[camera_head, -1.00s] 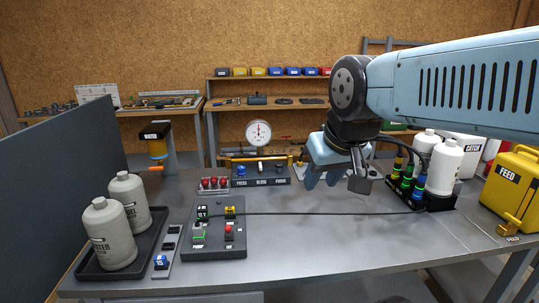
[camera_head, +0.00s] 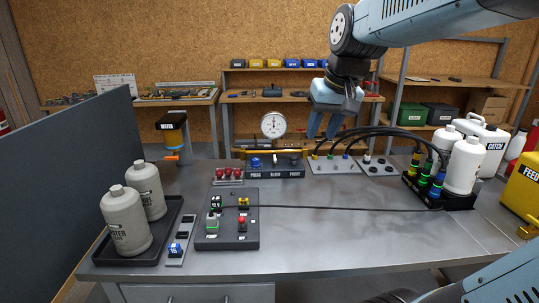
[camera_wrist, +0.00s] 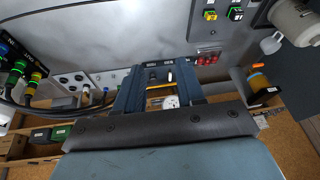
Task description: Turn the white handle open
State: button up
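A dark panel (camera_head: 290,173) with three labelled controls stands toward the back of the bench. A blue knob (camera_head: 256,162) is at its left and a small pale upright handle (camera_head: 276,160) at its middle, probably the white handle; its turn angle is too small to read. My gripper (camera_head: 323,127) is above the bench, up and right of the panel, touching nothing. In the wrist view my gripper (camera_wrist: 158,70) has its two fingers apart with an empty gap, and the panel shows beyond them, partly hidden.
A round gauge (camera_head: 273,125) and a yellow bar (camera_head: 290,153) stand behind the panel. Black hoses (camera_head: 385,133) arch to the right from a grey plate (camera_head: 333,167). A thin cable (camera_head: 340,208) crosses the bench. The front middle of the bench is clear.

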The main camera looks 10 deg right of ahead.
jog(key=w+d+m+g, duration=0.1)
jog(key=w+g, duration=0.1)
jog(key=w, duration=1.6)
jog(key=g, duration=0.2)
send_over(274, 157)
notch_tip(274, 157, down, 10)
jog(key=shift+h, duration=0.4)
jog(key=f, duration=1.3)
jog(key=shift+w+d+f, duration=0.15)
jog(key=shift+d+f, duration=0.05)
jog(key=shift+f, duration=0.05)
jog(key=shift+c, duration=0.4)
grip_shut()
jog(key=shift+a, duration=0.4)
jog(key=shift+d, duration=0.15)
